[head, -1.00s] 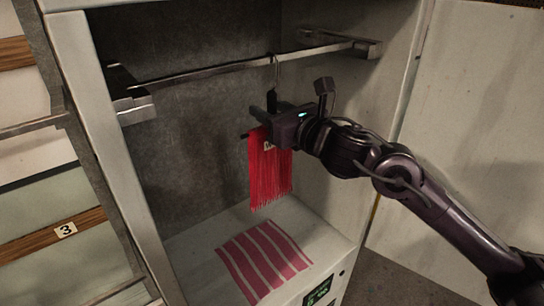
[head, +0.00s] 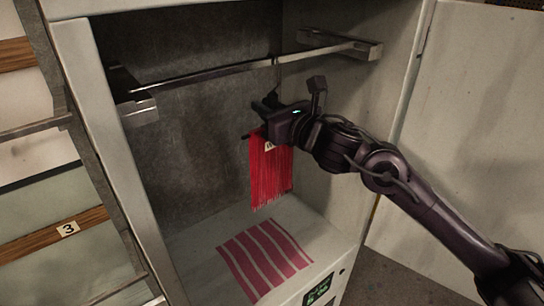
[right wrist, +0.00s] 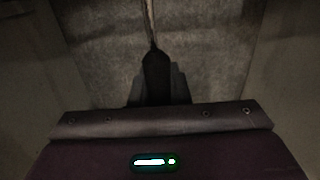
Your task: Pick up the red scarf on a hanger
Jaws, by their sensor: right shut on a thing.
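The red scarf (head: 270,180) hangs straight down with a fringed lower edge inside an open cabinet in the head view. A small white label shows at its top. My right gripper (head: 262,117) is shut at the scarf's top, on the dark hanger. In the right wrist view the hanger's black neck (right wrist: 157,75) rises from behind the gripper body, with a thin metal hook stem (right wrist: 148,22) above it. In the head view the hook is faint near the rail, and I cannot tell whether it touches it. My left gripper is not in view.
A metal rail (head: 205,75) crosses the cabinet between two side brackets. The cabinet's left front edge (head: 110,150) stands to the left; an open door (head: 470,130) is on the right.

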